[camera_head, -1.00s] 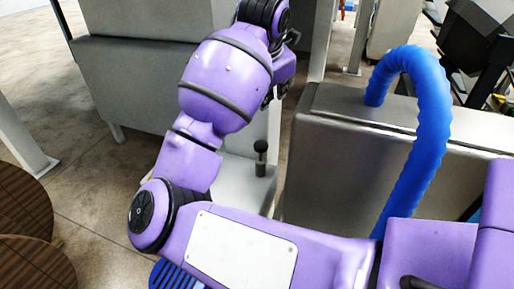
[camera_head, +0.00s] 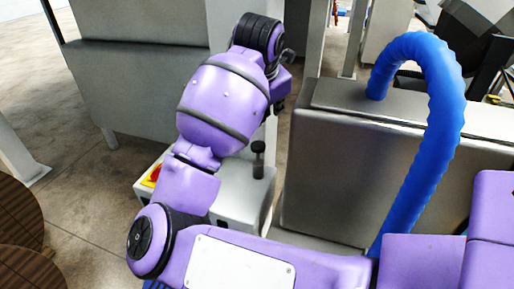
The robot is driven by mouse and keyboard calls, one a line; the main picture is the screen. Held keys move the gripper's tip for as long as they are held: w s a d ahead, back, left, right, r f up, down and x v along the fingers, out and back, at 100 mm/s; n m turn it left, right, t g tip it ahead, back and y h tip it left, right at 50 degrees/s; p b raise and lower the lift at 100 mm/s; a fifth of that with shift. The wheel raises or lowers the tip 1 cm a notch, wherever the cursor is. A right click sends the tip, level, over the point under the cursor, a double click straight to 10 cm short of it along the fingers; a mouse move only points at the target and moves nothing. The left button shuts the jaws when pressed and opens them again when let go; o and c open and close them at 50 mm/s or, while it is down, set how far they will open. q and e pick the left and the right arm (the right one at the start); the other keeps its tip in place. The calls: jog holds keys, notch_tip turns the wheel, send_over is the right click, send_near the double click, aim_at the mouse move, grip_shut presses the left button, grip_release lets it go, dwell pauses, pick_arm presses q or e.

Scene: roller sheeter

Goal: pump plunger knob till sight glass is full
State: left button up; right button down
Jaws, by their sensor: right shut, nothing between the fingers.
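A black plunger knob (camera_head: 258,147) stands upright on a short dark stem on top of a light grey box (camera_head: 238,197), in the middle of the view. My right arm crosses in front and hides part of the box. My right gripper (camera_head: 279,101) shows only partly, as dark pieces behind the purple wrist, above the knob in the picture. It is shut and empty, and appears apart from the knob. I cannot make out a sight glass. My left gripper is out of view.
A red and yellow button (camera_head: 152,176) sits on the box's left side. A steel cabinet (camera_head: 345,170) with a thick blue hose (camera_head: 440,110) stands to the right. A large grey machine (camera_head: 135,85) is behind left. Brown round wooden tops (camera_head: 18,220) are at lower left.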

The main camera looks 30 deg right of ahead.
aim_at(258, 147)
notch_tip(258, 147, down, 4)
jog(key=shift+f+b, duration=0.2)
jog(key=shift+b, duration=0.8)
dwell(0.5)
jog(key=shift+f, duration=0.1)
jog(key=shift+f, duration=0.3)
